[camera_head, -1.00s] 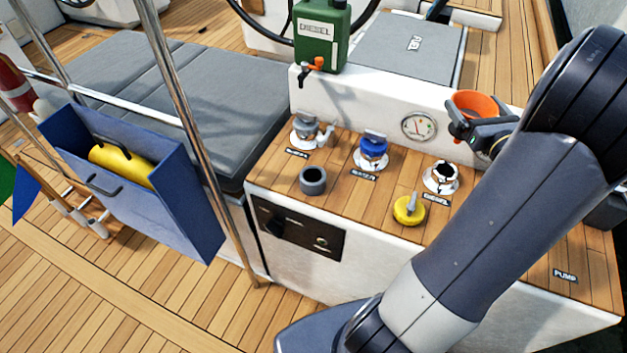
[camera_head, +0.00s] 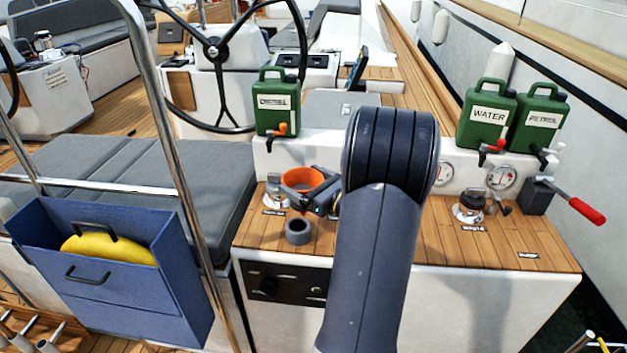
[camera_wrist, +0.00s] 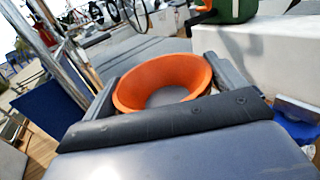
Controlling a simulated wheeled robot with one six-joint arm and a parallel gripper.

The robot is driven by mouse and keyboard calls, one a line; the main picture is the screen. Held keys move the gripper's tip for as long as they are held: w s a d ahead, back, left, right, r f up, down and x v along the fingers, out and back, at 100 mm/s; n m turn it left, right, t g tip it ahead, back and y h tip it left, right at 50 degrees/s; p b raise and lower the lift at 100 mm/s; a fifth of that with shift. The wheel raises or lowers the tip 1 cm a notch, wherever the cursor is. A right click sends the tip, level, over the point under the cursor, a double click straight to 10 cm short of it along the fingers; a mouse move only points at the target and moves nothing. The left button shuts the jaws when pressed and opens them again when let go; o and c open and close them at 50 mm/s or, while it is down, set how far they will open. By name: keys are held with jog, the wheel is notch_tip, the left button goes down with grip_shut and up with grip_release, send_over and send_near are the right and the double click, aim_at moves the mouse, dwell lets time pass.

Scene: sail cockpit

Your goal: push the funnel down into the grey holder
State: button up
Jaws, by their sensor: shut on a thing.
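The orange funnel (camera_head: 303,179) is held in my gripper (camera_head: 305,191), with its wide mouth facing up. In the wrist view the funnel (camera_wrist: 162,82) sits between the two fingers, and my gripper (camera_wrist: 165,85) is shut on it. The grey holder (camera_head: 298,232) is a short ring on the wooden counter, with a dark opening on top. The funnel appears above and a little behind the holder in the head view. The funnel's spout is hidden, and whether it meets the holder cannot be seen.
A capped deck filler (camera_head: 275,194) stands just left of the funnel. The green diesel can (camera_head: 278,105) with its orange tap is behind, on the white ledge. Another filler (camera_head: 470,206) is to the right, near a red-handled lever (camera_head: 582,210). My arm covers the middle of the counter.

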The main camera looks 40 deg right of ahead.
jog(key=shift+w+a+f+y, duration=0.15)
jog(key=shift+a+y, duration=0.05)
jog(key=shift+a, duration=0.2)
jog(key=shift+w+a+f+y, duration=0.1)
jog(key=shift+a+y, duration=0.1)
jog(key=shift+a, duration=0.2)
jog(key=shift+f, duration=0.2)
jog(key=shift+f+b, duration=2.15)
jog(key=shift+f, duration=0.5)
jog(key=shift+f+b, duration=0.65)
jog(key=shift+b, duration=0.05)
jog(key=o, duration=0.7)
jog(key=s+d, duration=0.1)
jog(key=s, duration=1)
jog(key=shift+d, duration=0.25)
jog(key=shift+w, duration=0.1)
